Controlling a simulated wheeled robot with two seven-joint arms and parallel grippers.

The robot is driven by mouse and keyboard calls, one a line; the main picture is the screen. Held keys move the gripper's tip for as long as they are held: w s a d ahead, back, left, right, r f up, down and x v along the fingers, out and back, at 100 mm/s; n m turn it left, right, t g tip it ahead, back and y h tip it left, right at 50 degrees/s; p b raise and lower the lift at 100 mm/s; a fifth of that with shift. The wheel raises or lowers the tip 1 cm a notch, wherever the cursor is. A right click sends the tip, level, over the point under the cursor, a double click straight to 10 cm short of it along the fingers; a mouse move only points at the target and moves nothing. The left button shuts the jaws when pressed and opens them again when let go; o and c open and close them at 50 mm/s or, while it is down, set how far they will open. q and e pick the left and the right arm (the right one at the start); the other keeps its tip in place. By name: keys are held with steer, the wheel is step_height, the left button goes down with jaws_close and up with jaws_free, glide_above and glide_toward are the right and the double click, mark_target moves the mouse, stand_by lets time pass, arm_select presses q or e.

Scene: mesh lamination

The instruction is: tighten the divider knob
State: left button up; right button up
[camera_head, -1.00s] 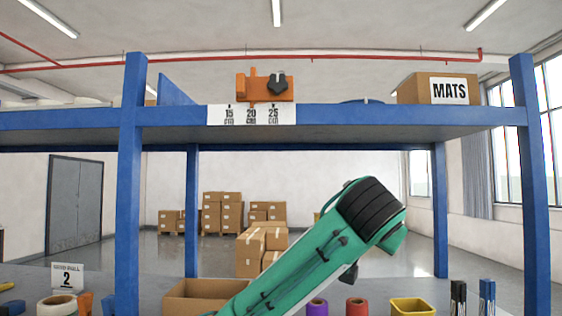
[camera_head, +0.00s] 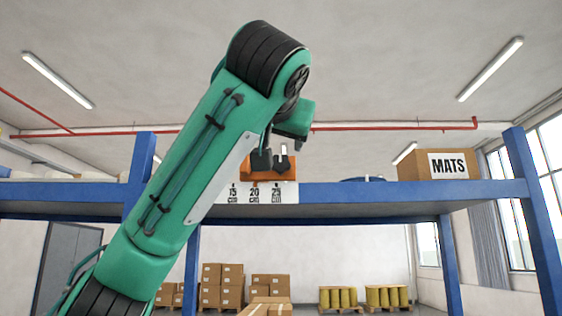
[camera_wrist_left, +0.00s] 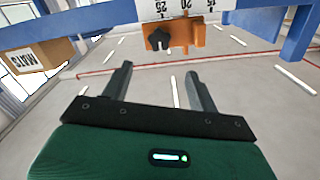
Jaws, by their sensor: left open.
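The orange divider (camera_head: 270,174) sits on the shelf's front edge above the 15, 20 and 25 cm scale. Its black lobed knob (camera_head: 281,163) is on the front face, partly behind my gripper in the head view. In the left wrist view, which shows the scene upside down, the knob (camera_wrist_left: 159,38) and divider (camera_wrist_left: 185,37) are beyond the fingertips. My left gripper (camera_wrist_left: 158,72) is open with nothing between its fingers; a visible gap separates it from the knob. In the head view, the left gripper (camera_head: 270,152) is in front of the divider, largely hidden by its wrist. My right gripper is out of view.
A cardboard MATS box (camera_head: 425,165) stands on the shelf to the right, with a blue object (camera_head: 362,179) nearer the divider. The blue shelf edge (camera_head: 400,191) and posts frame the area. Boxes and yellow drums stand on the floor behind.

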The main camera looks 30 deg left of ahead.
arm_select(q)
steer(key=p, duration=0.3)
glide_toward(281, 163)
steer(key=x, duration=0.4)
steer(key=p+x, duration=0.1)
steer(key=x, duration=0.4)
steer(key=shift+w+a+r+p, duration=0.1)
steer(key=shift+w+a+p, duration=0.1)
steer(key=shift+p, duration=0.15)
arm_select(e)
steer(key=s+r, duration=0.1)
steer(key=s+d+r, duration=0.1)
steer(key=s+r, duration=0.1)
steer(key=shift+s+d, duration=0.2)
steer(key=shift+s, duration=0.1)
arm_select(q)
steer(key=shift+c, duration=0.2)
steer(key=c, duration=1)
